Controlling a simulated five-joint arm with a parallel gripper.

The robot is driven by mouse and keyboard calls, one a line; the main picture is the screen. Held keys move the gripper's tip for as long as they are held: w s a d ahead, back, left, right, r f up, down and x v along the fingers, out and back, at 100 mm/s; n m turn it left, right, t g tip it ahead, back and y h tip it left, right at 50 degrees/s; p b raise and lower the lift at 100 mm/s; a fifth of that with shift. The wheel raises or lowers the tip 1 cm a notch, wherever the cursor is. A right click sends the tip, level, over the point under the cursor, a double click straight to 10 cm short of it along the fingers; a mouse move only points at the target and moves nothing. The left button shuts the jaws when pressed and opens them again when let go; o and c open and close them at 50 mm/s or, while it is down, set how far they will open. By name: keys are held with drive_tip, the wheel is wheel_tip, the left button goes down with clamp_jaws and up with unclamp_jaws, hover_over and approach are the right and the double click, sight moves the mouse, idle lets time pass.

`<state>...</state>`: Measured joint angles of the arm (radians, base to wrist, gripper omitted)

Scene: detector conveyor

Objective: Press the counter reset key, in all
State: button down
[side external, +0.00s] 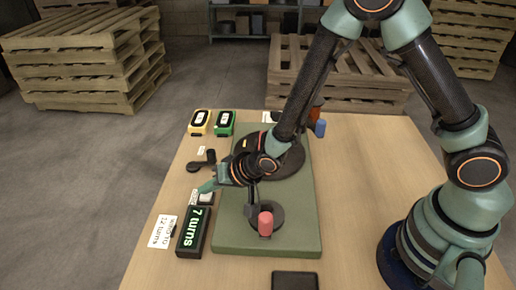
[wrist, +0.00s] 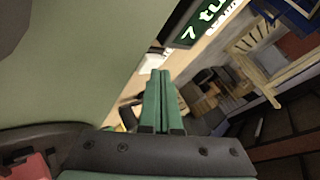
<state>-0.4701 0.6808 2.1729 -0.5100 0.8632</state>
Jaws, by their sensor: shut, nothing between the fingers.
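The counter (side external: 193,232) is a dark box with a green display reading "7 turns", at the left of the work table. A small pale key (side external: 206,198) sits at its far end, beside a small label. In the wrist view the counter display (wrist: 207,22) is at the top, and the pale key (wrist: 152,64) shows just past the fingertips. My gripper (side external: 205,188) is shut and empty, its green fingers close to the key. It also shows in the wrist view (wrist: 160,76). I cannot tell whether the fingertips touch the key.
A card (side external: 162,231) reading "WIND TO 12 turns" lies left of the counter. A green base (side external: 300,215) carries a crank with a red knob (side external: 266,222). Yellow (side external: 199,122) and green (side external: 224,123) devices stand at the back. A black tray (side external: 295,281) lies in front.

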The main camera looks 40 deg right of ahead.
sight(210, 197)
drive_tip(key=shift+f, duration=0.25)
idle(0.3)
drive_tip(key=shift+r, duration=0.95)
drive_tip(key=shift+r, duration=2.55)
